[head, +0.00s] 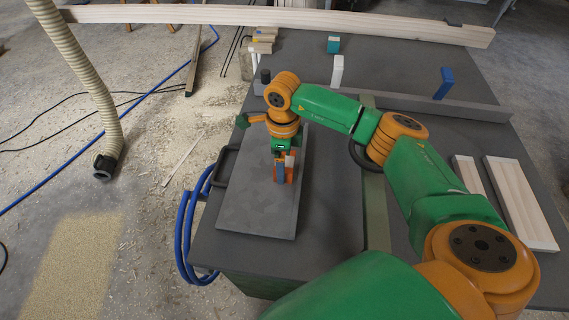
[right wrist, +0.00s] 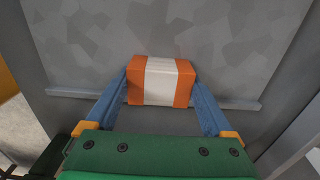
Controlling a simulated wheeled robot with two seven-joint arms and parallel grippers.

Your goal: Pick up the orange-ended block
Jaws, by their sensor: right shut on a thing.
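The orange-ended block (right wrist: 160,80) has a white middle band and an orange band at each end. In the right wrist view it sits between the two blue fingers of my right gripper (right wrist: 160,95), one finger against each orange end. In the head view my right gripper (head: 284,172) points down over the grey board at the table's left side, shut on the block. The fingers and wrist hide most of the block there. I cannot tell whether it touches the board. My left gripper is not in view.
The grey board (head: 258,212) lies on the dark table (head: 330,232). A teal block (head: 333,45), a white block (head: 337,70) and a blue block (head: 444,83) stand farther back. Pale planks (head: 520,203) lie at the right. A blue hose (head: 184,235) hangs by the left edge.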

